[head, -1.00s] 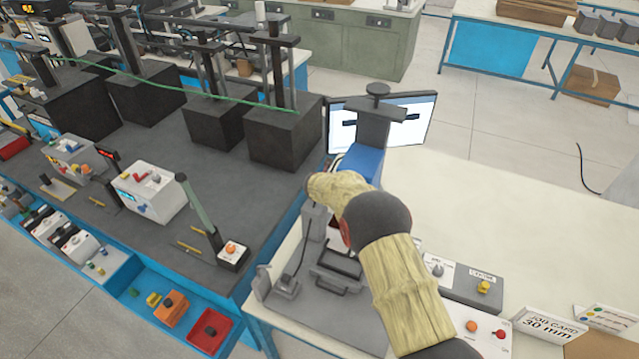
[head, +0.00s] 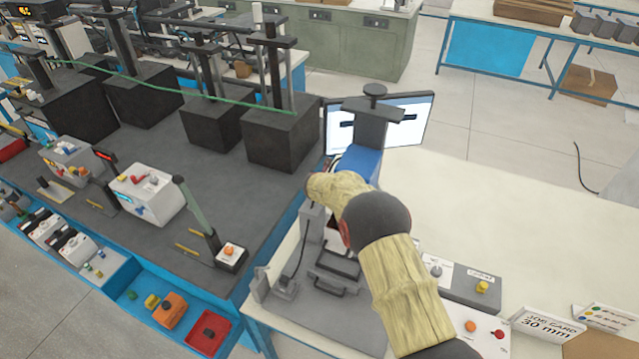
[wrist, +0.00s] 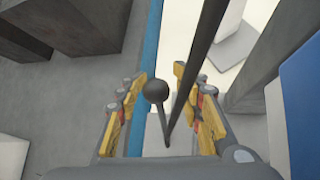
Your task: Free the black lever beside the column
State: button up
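The black lever (wrist: 156,92) has a round ball knob and a short stem in the wrist view. A grey column (head: 311,226) stands on the station at the near table's left end in the head view. A thin dark rod (head: 298,259) runs down beside it. My arm hides my gripper in the head view.
A longer thin black rod (wrist: 208,30) slants down to the lever's stem in the wrist view. A blue block (head: 359,164) and a monitor (head: 420,120) stand behind. The white table (head: 480,210) is mostly clear.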

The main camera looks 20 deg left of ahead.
jog(key=shift+o, duration=0.3)
jog(key=shift+s+a+f, duration=0.1)
jog(key=shift+r, duration=0.25)
notch_tip(320, 180, up, 10)
jog(key=shift+f, duration=0.25)
